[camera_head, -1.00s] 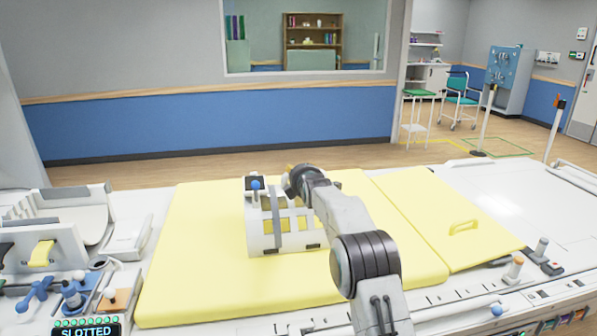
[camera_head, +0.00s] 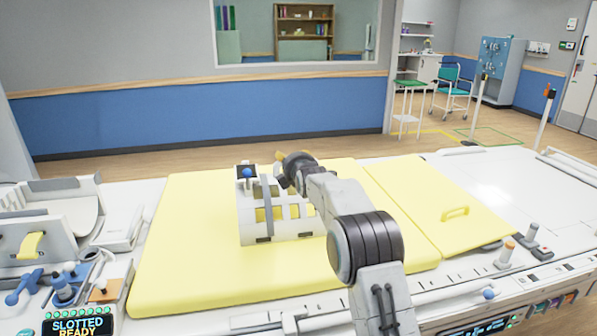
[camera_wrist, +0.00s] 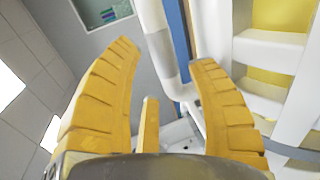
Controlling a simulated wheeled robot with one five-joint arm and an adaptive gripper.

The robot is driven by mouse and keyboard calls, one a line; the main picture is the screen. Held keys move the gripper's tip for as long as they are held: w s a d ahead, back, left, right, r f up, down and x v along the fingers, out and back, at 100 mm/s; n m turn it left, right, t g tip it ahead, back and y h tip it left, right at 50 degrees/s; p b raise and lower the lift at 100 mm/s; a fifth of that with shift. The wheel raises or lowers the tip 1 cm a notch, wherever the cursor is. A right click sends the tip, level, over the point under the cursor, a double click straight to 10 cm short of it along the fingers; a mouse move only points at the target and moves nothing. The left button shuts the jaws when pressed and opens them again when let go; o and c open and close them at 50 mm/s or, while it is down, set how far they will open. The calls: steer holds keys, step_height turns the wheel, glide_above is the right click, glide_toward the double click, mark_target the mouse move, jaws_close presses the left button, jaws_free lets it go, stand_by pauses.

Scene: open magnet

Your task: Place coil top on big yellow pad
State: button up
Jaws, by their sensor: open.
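The coil top (camera_head: 252,228) is a white, curved, cage-like shell with window openings and a blue knob on its upper left. It rests on the big yellow pad (camera_head: 185,270), which shows through its openings. My gripper (camera_head: 281,160) is at the coil top's upper far side, partly hidden behind my wrist. In the wrist view my yellow fingers (camera_wrist: 165,60) are spread apart and hold nothing. The coil top's white bars (camera_wrist: 268,48) stand at the right, beside the right finger. Whether that finger touches them I cannot tell.
A smaller yellow pad (camera_head: 425,200) with a handle adjoins on the right. Small posts (camera_head: 506,254) stand at the table's right front.

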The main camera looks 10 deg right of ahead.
steer(key=shift+b+v, duration=2.4)
steer(key=shift+v, duration=2.65)
steer(key=s+f+m+g, duration=0.4)
steer(key=s+f+m, duration=0.2)
steer(key=s, duration=1)
steer(key=s+f+m+g, duration=0.4)
steer(key=s+f+m, duration=0.2)
steer(key=s, duration=0.9)
steer(key=s+f+m+g, duration=0.4)
steer(key=s+f+m, duration=0.1)
steer(key=s, duration=1.1)
steer(key=shift+s+f+m, duration=0.4)
steer(key=shift+f, duration=0.4)
steer(key=shift+r, duration=0.1)
step_height(320, 180, up, 8)
steer(key=p, duration=0.7)
steer(key=shift+p, duration=0.35)
steer(key=shift+s+d+r, duration=0.1)
